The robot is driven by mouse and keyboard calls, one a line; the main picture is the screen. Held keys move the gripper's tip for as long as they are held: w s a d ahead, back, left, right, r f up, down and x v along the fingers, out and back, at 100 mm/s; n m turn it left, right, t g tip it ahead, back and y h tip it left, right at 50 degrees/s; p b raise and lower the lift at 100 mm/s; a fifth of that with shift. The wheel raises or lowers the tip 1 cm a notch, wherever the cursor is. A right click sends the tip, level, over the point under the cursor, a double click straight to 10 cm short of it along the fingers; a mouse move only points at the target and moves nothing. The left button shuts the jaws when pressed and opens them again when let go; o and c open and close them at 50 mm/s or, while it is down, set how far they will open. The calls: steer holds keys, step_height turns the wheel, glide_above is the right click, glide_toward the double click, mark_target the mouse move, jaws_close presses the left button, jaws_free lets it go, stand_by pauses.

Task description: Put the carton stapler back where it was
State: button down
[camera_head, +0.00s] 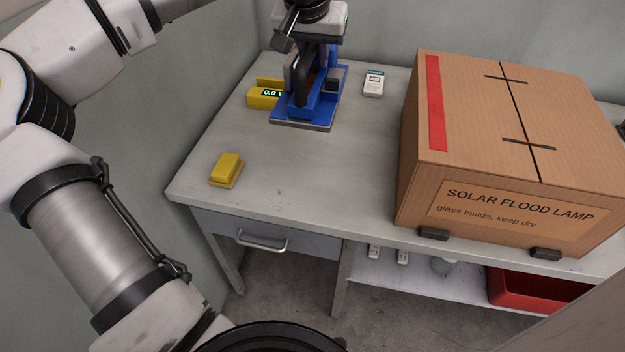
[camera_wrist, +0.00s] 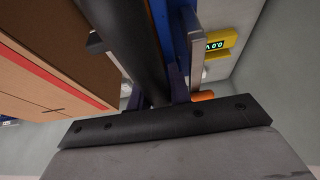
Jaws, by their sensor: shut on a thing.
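The blue carton stapler (camera_head: 323,104), with a dark handle and a grey base plate, is upright at the back left of the workbench. My gripper (camera_head: 318,62) is above it, shut on it from the top. The head view does not settle whether its base rests on the bench or hangs just above it. In the wrist view the stapler's dark handle (camera_wrist: 130,45) fills the upper middle, with its blue body beside it. The fingertips are partly hidden.
A yellow device with a green display (camera_head: 263,98) sits close left of the stapler. A white handheld meter (camera_head: 374,83) lies to its right. A yellow block (camera_head: 227,169) lies front left. A large flood lamp carton (camera_head: 480,130) fills the right. The bench middle (camera_head: 320,175) is clear.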

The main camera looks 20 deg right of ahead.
steer(key=shift+f+b, duration=0.4)
steer(key=shift+f, duration=0.3)
step_height(320, 180, down, 20)
steer(key=shift+r+p, duration=0.1)
steer(key=shift+p, duration=0.7)
steer(key=shift+f, duration=0.25)
steer(key=c, duration=1.3)
jaws_free()
steer(key=shift+r, duration=0.1)
